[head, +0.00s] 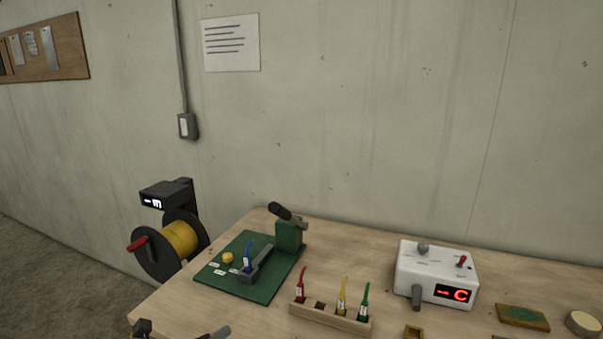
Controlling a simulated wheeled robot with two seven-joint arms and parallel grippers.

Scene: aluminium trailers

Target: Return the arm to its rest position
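Only small dark parts of what appears to be my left gripper (180,332) show at the bottom left edge of the head view, over the table's near left corner. The rest of it is cut off by the frame, so its opening and anything between its fingers cannot be made out. It is apart from the green board and the cable rack. My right gripper and arm are not in view.
The wooden table (210,307) carries a green board (270,290) with a lever clamp (289,233), a rack (331,318) of coloured cables and a white box (436,275) with a red display. A yellow reel (180,240) stands left. Wall behind.

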